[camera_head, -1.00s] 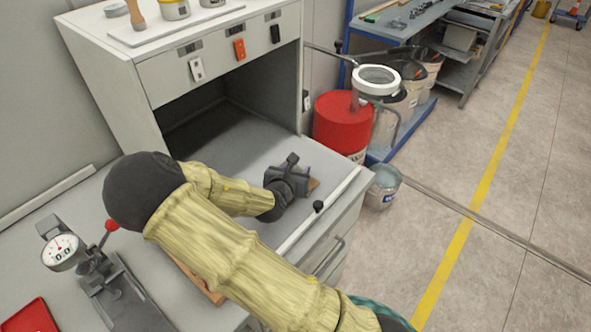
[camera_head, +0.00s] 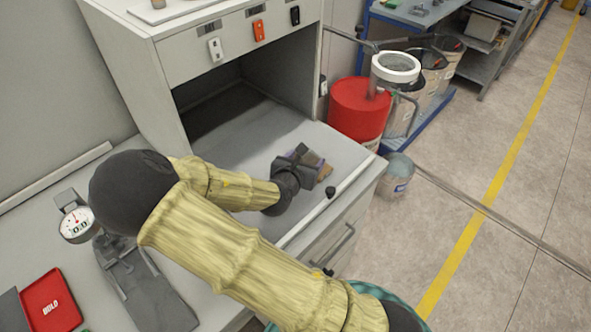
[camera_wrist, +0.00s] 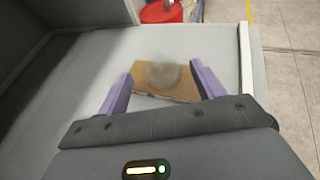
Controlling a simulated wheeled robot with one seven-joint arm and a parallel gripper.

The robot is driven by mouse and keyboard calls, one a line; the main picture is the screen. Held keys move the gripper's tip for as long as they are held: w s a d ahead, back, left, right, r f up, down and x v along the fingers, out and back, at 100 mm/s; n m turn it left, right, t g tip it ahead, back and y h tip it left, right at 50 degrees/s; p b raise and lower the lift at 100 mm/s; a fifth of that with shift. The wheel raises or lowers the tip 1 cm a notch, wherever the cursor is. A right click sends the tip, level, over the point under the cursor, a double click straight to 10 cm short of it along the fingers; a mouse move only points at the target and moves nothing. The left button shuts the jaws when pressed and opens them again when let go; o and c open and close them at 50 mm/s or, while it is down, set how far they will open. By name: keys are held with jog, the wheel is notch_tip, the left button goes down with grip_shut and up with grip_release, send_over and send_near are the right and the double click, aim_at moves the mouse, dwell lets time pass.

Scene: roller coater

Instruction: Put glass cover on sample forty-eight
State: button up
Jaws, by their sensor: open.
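In the wrist view, a brown square board (camera_wrist: 150,92) lies on the grey worktop with a round, greyish, see-through thing (camera_wrist: 162,75) on it. The round thing is blurred, and I cannot tell whether it is the glass cover, the sample or both together. My gripper (camera_wrist: 161,72) is open, its two purple fingers pointing at the board's left and right sides, with the round thing between and beyond the tips. In the head view, my gripper (camera_head: 310,163) is over the worktop in front of the hood; the board (camera_head: 324,173) shows partly beside it. No sample number is readable.
The open hood (camera_head: 225,110) stands behind the worktop. A black knob (camera_head: 331,193) is at the worktop's right edge. A dial gauge (camera_head: 77,225) and a red HOLD tray (camera_head: 50,302) are at left. A red drum (camera_head: 357,108) stands beyond the right edge.

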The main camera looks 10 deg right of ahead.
jog(key=shift+p+v, duration=0.55)
jog(key=shift+v, duration=3.35)
